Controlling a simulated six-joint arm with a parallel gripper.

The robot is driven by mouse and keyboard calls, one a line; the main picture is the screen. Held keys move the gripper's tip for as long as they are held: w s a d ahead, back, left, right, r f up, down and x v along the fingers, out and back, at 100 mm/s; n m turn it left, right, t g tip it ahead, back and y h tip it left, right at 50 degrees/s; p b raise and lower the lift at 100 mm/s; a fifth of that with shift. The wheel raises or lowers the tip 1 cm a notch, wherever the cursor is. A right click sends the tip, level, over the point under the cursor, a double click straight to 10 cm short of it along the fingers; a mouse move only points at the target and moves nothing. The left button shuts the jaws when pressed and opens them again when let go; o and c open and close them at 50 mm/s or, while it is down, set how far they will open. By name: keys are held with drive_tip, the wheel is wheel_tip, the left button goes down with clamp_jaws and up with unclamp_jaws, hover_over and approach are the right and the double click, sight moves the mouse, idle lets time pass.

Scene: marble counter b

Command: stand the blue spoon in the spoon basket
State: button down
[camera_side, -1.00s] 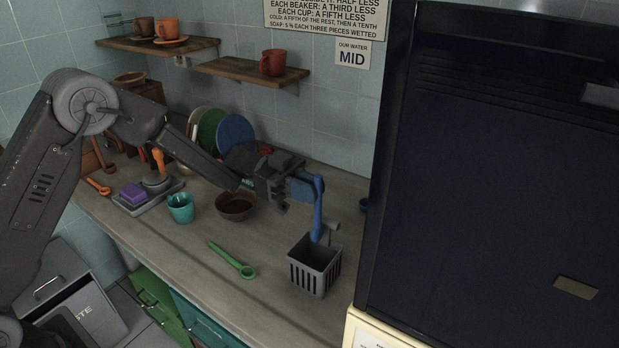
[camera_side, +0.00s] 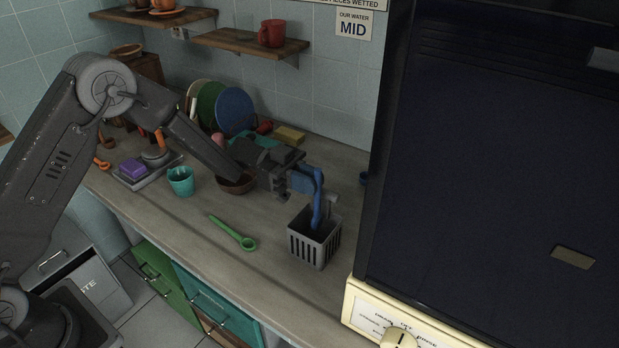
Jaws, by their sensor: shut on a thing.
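The blue spoon (camera_side: 317,197) is held upright by my gripper (camera_side: 299,182), which is shut on its upper part. The spoon hangs down at the mouth of the grey slotted spoon basket (camera_side: 314,250). Its lower end shows within the basket's opening; I cannot tell whether it touches the bottom. The basket stands upright on the counter, just below and to the right of my gripper.
A green spoon (camera_side: 232,232) lies on the counter (camera_side: 262,275) left of the basket. A teal cup (camera_side: 181,181) and brown bowl (camera_side: 236,184) stand farther left. A large dark machine (camera_side: 480,160) blocks the right side. Plates (camera_side: 235,110) stand behind.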

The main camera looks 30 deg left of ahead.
drive_tip(key=c, duration=1)
unclamp_jaws()
drive_tip(key=shift+c, duration=0.2)
drive_tip(key=shift+a, duration=0.1)
drive_tip(key=a, duration=1.3)
drive_tip(key=shift+a, duration=0.35)
drive_tip(key=shift+r, duration=0.1)
